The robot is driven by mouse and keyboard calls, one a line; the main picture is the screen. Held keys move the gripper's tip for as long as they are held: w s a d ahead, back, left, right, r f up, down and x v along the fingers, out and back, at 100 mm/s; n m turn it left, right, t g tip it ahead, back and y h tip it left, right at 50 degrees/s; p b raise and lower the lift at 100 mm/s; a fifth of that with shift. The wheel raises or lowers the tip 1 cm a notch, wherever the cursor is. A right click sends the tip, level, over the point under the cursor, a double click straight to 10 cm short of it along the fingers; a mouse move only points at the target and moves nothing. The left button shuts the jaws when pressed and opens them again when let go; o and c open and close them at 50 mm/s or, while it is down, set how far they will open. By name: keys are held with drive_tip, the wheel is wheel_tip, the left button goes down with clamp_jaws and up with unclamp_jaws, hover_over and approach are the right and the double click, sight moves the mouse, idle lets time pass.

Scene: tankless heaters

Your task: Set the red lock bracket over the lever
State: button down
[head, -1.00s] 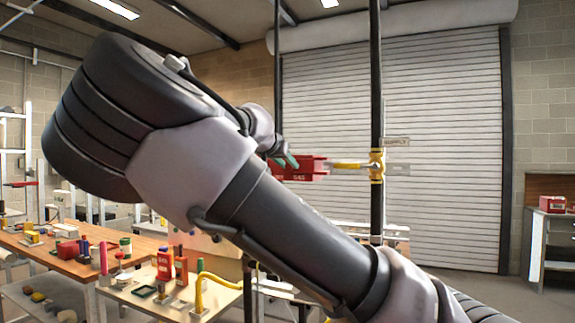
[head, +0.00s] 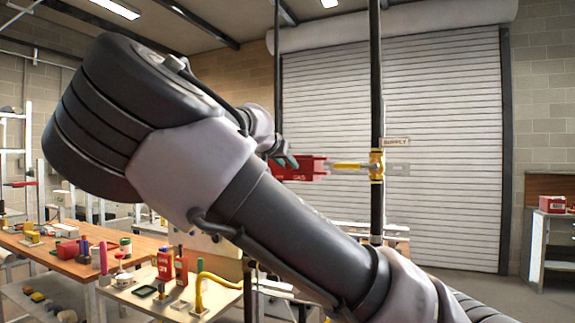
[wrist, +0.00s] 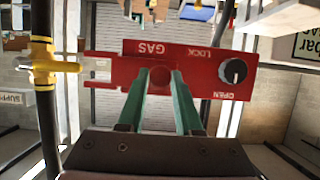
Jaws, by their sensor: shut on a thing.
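The red lock bracket (head: 312,168), marked GAS, is held in the air left of the valve. In the wrist view the bracket (wrist: 205,72) shows a dark knob, LOCK and OPEN marks, and two prongs pointing left. My gripper (wrist: 163,78) has its green fingers shut on the bracket's round red grip; the head view shows the gripper (head: 287,162) only partly, behind my arm. The yellow lever (head: 347,166) sticks out from the valve (head: 377,165) toward the bracket. In the wrist view the lever (wrist: 68,67) points at the gap between the prongs, its tip near their ends.
A dark vertical pipe (head: 376,95) carries the valve, with a SUPPLY sign (head: 396,142) beside it. Another thin pipe (head: 277,60) stands behind my gripper. Workbenches with tools (head: 130,295) are at lower left. A roller door (head: 440,200) is behind.

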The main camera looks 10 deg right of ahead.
drive_tip(key=s+d, duration=0.2)
drive_tip(key=d, duration=0.1)
drive_tip(key=shift+s+d, duration=0.3)
drive_tip(key=c, duration=0.6)
unclamp_jaws()
approach(306, 169)
drive_tip(key=v, duration=0.5)
drive_tip(key=shift+s+a, duration=0.15)
